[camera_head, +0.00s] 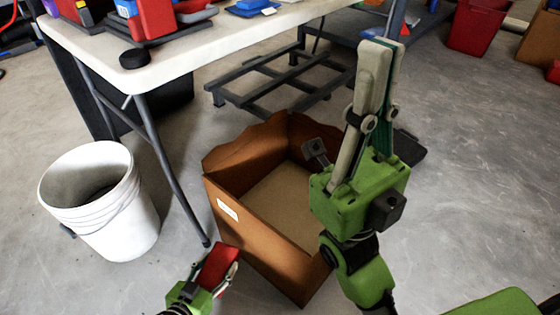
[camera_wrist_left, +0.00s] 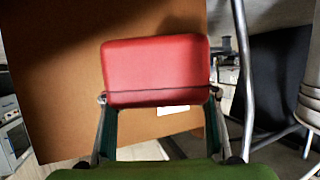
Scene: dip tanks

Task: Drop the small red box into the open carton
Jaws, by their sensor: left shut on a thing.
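The small red box (camera_head: 217,266) is held in my left gripper (camera_head: 226,268), low in the head view, just left of the open carton's near corner. In the left wrist view the red box (camera_wrist_left: 156,70) sits between the fingertips. The brown open carton (camera_head: 240,240) stands on the floor, and its bare bottom shows. Its brown outer wall (camera_wrist_left: 60,90) fills much of the left wrist view behind the box. My right gripper (camera_head: 384,46) points up at the carton's right; its fingers look close together, seen edge-on. My right arm hides the carton's right side.
A white bucket (camera_head: 104,205) stands left of the carton. A pale table (camera_head: 180,52) with bins and a black round object (camera_head: 133,58) is behind; its leg comes down beside the carton. A dark metal frame (camera_head: 265,82) lies behind the carton.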

